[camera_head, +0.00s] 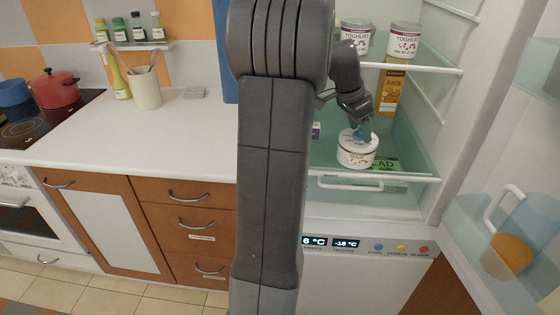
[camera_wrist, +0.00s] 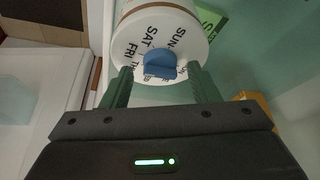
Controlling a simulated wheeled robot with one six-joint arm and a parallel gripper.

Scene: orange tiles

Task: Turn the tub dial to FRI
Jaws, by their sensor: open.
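The tub (camera_head: 357,150) is a white round pot with a printed band, standing upright on a fridge shelf. Its white lid (camera_wrist: 190,30) carries day names in the wrist view; SUN, SAT and FRI are readable, and other labels are partly hidden. The tub dial (camera_wrist: 158,63) is a blue knob at the middle of the lid. I cannot tell which day it points to. My gripper (camera_wrist: 159,70) is open, its two green fingers apart on the left and right of the knob. In the head view my gripper (camera_head: 362,130) is just above the tub.
Yoghurt pots (camera_head: 403,40) and a juice carton (camera_head: 391,90) stand farther back in the fridge. A green packet (camera_head: 385,164) lies beside the tub. The open fridge door (camera_head: 505,150) is at the right, the white counter (camera_head: 130,130) at the left.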

